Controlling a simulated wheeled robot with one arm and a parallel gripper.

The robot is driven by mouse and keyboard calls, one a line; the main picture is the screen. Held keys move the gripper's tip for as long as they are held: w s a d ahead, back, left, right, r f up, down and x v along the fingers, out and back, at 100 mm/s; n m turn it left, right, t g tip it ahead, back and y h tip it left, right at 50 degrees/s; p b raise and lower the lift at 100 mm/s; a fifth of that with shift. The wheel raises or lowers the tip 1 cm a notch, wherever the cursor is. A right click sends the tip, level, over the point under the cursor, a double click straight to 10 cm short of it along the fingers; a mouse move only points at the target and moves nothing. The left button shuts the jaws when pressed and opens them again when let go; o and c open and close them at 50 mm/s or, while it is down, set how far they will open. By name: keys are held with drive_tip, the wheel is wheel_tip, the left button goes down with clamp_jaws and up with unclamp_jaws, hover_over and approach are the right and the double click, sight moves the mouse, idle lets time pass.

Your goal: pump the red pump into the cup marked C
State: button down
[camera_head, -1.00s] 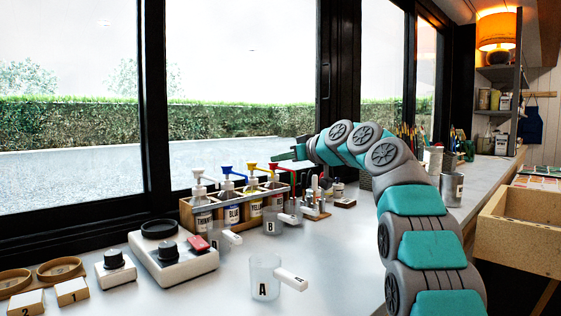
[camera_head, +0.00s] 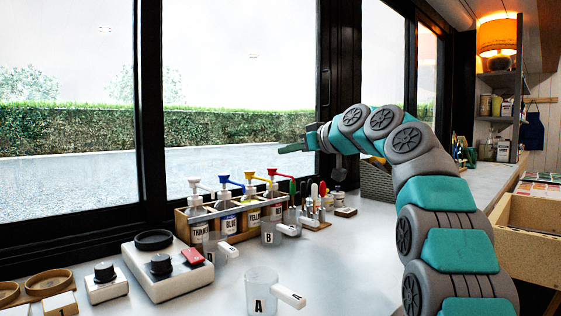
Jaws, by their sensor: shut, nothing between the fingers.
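The red pump (camera_head: 272,172) tops the rightmost bottle in the wooden rack, its spout pointing right. My gripper (camera_head: 283,150) is shut and empty. It points left in the picture, above the red pump and apart from it. A clear cup marked A (camera_head: 261,291) stands in front, and a cup marked B (camera_head: 269,233) stands before the rack. Another clear cup (camera_head: 211,250) with a white handle stands by the rack's left part; its letter is not readable. I cannot make out a C on any cup. What stands under the red spout is unclear.
The wooden rack (camera_head: 205,240) also holds thinner, blue and yellow pump bottles. Several upright tools (camera_head: 318,200) stand right of the rack. The counter right of cup A is clear.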

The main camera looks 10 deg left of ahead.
drive_tip(key=b+v, duration=0.1)
drive_tip(key=v, duration=0.5)
drive_tip(key=shift+d, duration=0.2)
drive_tip(key=shift+s, duration=0.15)
